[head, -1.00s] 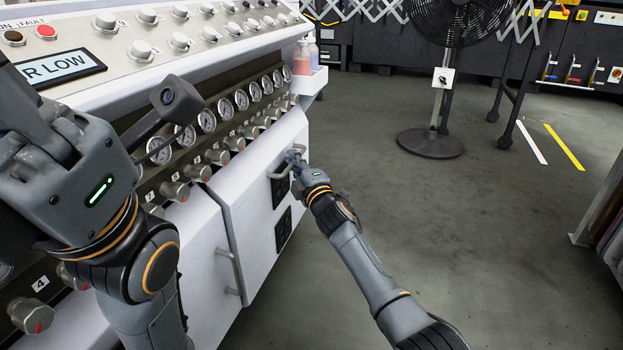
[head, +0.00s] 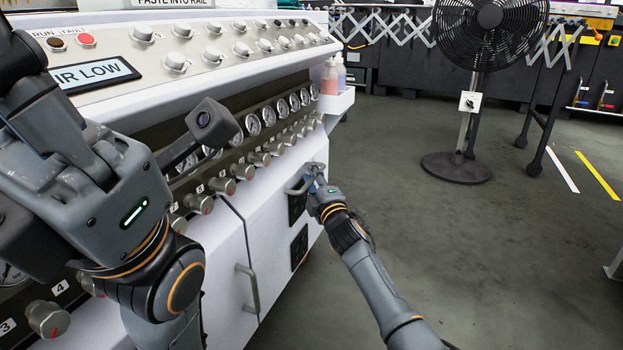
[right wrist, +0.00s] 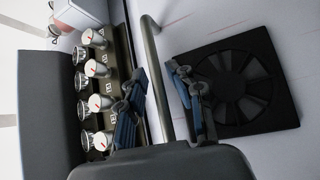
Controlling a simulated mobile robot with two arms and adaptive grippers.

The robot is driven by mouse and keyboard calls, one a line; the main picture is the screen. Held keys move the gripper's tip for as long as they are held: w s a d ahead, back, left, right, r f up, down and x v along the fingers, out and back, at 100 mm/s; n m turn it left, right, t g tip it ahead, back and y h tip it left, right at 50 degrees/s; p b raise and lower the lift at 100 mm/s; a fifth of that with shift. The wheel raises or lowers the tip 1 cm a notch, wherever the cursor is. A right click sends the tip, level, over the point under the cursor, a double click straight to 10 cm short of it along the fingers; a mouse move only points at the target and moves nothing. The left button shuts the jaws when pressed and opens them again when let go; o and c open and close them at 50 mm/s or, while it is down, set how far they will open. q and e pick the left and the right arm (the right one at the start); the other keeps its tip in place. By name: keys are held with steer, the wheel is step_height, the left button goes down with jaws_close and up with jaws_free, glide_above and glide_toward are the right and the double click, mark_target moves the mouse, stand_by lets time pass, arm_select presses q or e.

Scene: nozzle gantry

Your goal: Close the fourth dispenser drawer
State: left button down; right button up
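A white front panel (head: 275,215) on the machine's lower side has a grey bar handle (head: 298,188) near its top. My right gripper (head: 313,180) is at that handle. In the right wrist view the bar handle (right wrist: 159,75) passes between the two fingers of my right gripper (right wrist: 158,82). The fingers are apart, with gaps to the bar. I cannot tell from the pictures whether this panel is the fourth dispenser drawer, or how far it stands out. My left arm (head: 130,215) fills the left of the head view; its fingers do not show.
A second handle (head: 248,288) is on the panel to the left. A row of knobs (head: 222,186) and gauges (head: 268,117) runs above. Black vents (head: 299,247) are on the panel front. A fan (head: 470,110) stands on open floor at the right.

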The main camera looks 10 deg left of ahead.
steer(key=shift+s+d, duration=0.15)
steer(key=v, duration=1.1)
steer(key=shift+s, duration=0.3)
steer(key=shift+d, duration=0.1)
